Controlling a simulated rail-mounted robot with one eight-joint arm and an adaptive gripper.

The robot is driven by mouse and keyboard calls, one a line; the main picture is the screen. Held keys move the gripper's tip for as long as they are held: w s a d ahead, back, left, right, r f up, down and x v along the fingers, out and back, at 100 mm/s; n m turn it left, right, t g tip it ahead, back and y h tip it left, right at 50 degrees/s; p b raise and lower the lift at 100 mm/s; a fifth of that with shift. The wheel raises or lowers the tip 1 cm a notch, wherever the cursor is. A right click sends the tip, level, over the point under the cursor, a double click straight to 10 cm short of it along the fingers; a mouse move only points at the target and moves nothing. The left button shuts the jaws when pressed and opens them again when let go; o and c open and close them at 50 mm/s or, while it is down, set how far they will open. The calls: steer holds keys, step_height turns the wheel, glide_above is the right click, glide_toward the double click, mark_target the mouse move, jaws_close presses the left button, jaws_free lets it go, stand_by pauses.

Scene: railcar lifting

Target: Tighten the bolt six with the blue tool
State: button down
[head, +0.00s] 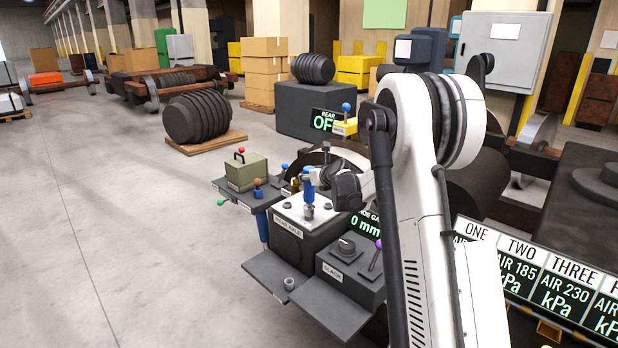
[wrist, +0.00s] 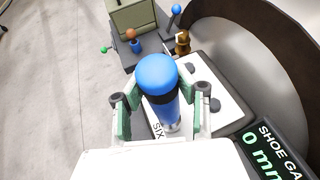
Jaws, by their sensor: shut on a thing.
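My gripper (head: 326,180) is shut on the blue tool, with its two green-grey fingers on either side of the handle in the wrist view (wrist: 160,108). The blue tool (head: 308,190) stands about upright above the white-topped box (head: 288,208), its metal end at or just above the top. In the wrist view its rounded blue head (wrist: 157,72) faces the camera, with a dark band below. A "SIX" label (wrist: 158,131) shows on the white plate beside the tool's lower end. Bolt six itself is hidden or cannot be told apart from the tool's end.
A green box (head: 247,172) with a red-knobbed lever stands on the shelf to the left. A "SLACK" box (head: 345,262) with a dial and purple lever is in front. The shoe gap display (wrist: 270,150) reads 0 mm. A large dark wheel curves close behind.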

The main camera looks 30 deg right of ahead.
mark_target(309, 167)
steer(key=shift+f+b, duration=1.05)
steer(key=shift+f, duration=0.15)
stand_by(2.0)
steer(key=shift+r, duration=0.2)
stand_by(0.5)
steer(key=shift+r+p, duration=1.7)
steer(key=shift+r, duration=1.65)
